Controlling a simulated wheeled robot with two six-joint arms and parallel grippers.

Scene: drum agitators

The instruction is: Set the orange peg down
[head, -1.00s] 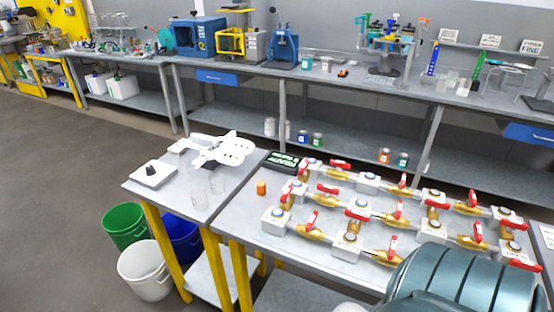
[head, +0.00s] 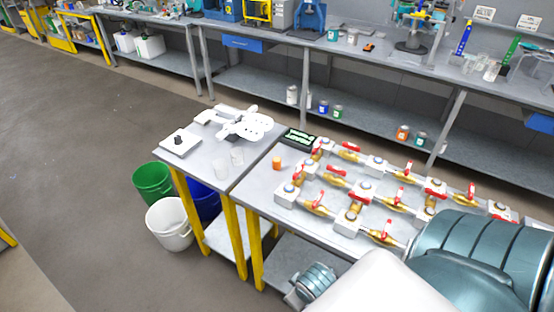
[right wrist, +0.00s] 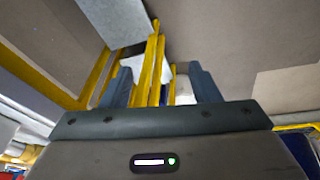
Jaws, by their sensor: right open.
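The orange peg (head: 277,163) is a small upright orange cylinder. It stands on the grey table top at its left end, left of the brass valve assembly, with no gripper touching it. My right gripper (right wrist: 160,85) shows in the right wrist view with its two dark fingers wide apart and nothing between them. Behind the fingers are yellow table legs and floor. The right gripper does not show in the head view, where my arm links fill the lower right. My left gripper is not in view.
Brass valves with red handles (head: 385,235) cover much of the table. A black display box (head: 299,138) lies behind the peg. Clear beakers (head: 236,156) and a white device (head: 245,124) stand on the left table. Green (head: 152,184) and white (head: 170,224) bins stand on the floor.

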